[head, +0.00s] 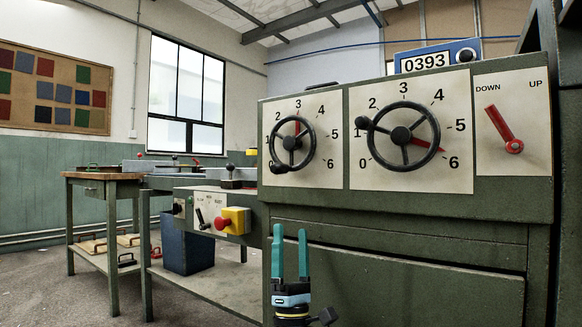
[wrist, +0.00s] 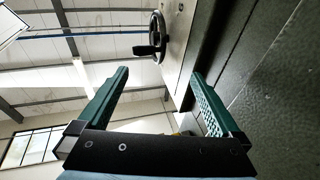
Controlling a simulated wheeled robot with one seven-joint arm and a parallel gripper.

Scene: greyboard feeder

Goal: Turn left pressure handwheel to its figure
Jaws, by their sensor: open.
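The left handwheel (head: 291,144) is black, with a rim, spokes and a knob at its lower left. It sits on a cream dial plate (head: 331,108) with figures; its red pointer (head: 298,127) points at about 3. My gripper (head: 290,236) stands upright below this wheel, in front of the green cabinet, with its teal fingers apart and empty. In the wrist view a handwheel (wrist: 160,36), probably the left one, shows nearly edge-on beyond the open fingers (wrist: 160,82), with its knob toward the camera. No finger touches it.
The right handwheel (head: 401,136) has its red pointer near 6 and its knob at left. A red DOWN/UP lever (head: 503,128) is at far right. A counter (head: 425,62) reads 0393. A red button on a yellow box (head: 234,221) stands left of my gripper.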

